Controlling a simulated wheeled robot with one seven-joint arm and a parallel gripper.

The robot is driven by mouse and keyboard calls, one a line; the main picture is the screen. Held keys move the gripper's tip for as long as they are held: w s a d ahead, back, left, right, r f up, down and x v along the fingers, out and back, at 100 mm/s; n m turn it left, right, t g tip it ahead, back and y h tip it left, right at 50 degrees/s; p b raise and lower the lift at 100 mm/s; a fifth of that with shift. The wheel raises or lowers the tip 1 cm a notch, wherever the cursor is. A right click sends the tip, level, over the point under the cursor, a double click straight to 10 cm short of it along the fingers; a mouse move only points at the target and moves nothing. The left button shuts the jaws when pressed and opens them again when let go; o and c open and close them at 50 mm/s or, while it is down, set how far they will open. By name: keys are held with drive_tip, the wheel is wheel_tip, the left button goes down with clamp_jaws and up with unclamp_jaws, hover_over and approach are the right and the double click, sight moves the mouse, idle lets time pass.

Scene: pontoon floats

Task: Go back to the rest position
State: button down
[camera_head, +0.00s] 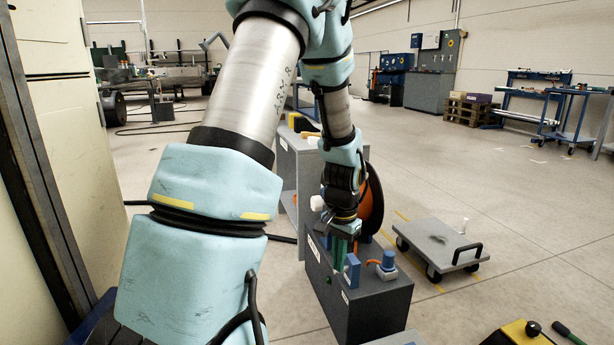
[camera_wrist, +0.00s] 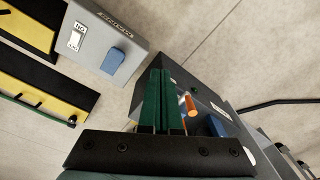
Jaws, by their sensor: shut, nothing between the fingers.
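My gripper (camera_head: 343,243) points down at the dark grey box (camera_head: 372,308), just over its top at the left end. I cannot tell whether it touches the box. In the wrist view its green fingers (camera_wrist: 160,75) lie side by side, shut, with nothing between them. A blue block (camera_head: 352,271) stands right beside the fingers on the box. The orange piece (camera_wrist: 191,104) shows close to the fingers in the wrist view. My arm hides part of the scene.
A grey shelf unit (camera_head: 296,170) and an orange-sided reel (camera_head: 372,205) stand close behind my gripper. A low grey trolley (camera_head: 436,243) is at right. A yellow-black item (camera_head: 517,334) lies at the front right. A tall cabinet (camera_head: 70,140) stands at left. Floor beyond the trolley is open.

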drive_tip(key=s+a+r+n+t+p, duration=0.1)
drive_tip(key=s+a+r+n, duration=0.35)
drive_tip(key=a, duration=0.25)
drive_tip(key=s+a+r+n, duration=0.3)
drive_tip(key=s+a+r, duration=0.25)
drive_tip(key=a, duration=0.25)
wheel_tip(320, 180, up, 31)
drive_tip(key=w+p, duration=0.1)
drive_tip(key=p, duration=3)
drive_tip(key=shift+d+r, duration=0.2)
drive_tip(key=shift+d, duration=0.05)
drive_tip(key=shift+w+f+m, duration=0.15)
drive_tip(key=shift+m, duration=0.1)
